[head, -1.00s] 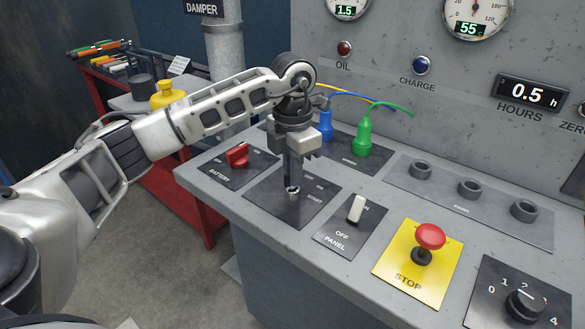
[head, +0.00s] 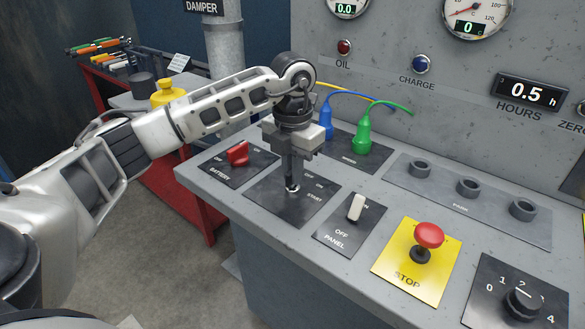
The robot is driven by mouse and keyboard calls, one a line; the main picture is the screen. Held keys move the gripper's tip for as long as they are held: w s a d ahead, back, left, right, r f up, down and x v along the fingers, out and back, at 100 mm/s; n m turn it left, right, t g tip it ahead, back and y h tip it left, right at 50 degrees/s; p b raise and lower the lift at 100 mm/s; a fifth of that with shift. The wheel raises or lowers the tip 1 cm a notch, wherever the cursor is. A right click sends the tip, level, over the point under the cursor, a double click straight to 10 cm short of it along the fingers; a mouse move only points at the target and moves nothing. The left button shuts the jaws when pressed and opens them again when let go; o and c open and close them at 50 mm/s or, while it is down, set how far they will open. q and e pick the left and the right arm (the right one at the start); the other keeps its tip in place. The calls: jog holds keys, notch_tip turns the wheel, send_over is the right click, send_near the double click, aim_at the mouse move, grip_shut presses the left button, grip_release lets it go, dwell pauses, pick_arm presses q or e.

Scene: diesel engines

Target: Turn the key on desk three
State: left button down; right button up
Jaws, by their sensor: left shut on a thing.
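My left gripper (head: 290,180) points straight down over the black key switch plate (head: 270,203) on the grey desk (head: 225,195). Its fingers are shut on the key, which they mostly hide. A small bright metal part of the key switch (head: 293,188) shows at the fingertips. The plate carries the words OFF, ON and START; the key's exact angle cannot be read. My right gripper is not in view.
A red battery switch (head: 238,153) is left of the key plate. A white panel switch (head: 357,207), red stop button (head: 429,236) and black rotary knob (head: 523,303) are to the right. Green (head: 364,135) and blue (head: 326,123) plugs stand behind.

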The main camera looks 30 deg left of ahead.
pick_arm(q)
jog(key=c, duration=1.5)
grip_release()
notch_tip(320, 180, up, 8)
jog(key=shift+w+r, duration=0.1)
jog(key=shift+r, duration=0.15)
notch_tip(320, 180, up, 8)
jog(key=shift+f+p, duration=0.2)
jog(key=shift+p, duration=0.6)
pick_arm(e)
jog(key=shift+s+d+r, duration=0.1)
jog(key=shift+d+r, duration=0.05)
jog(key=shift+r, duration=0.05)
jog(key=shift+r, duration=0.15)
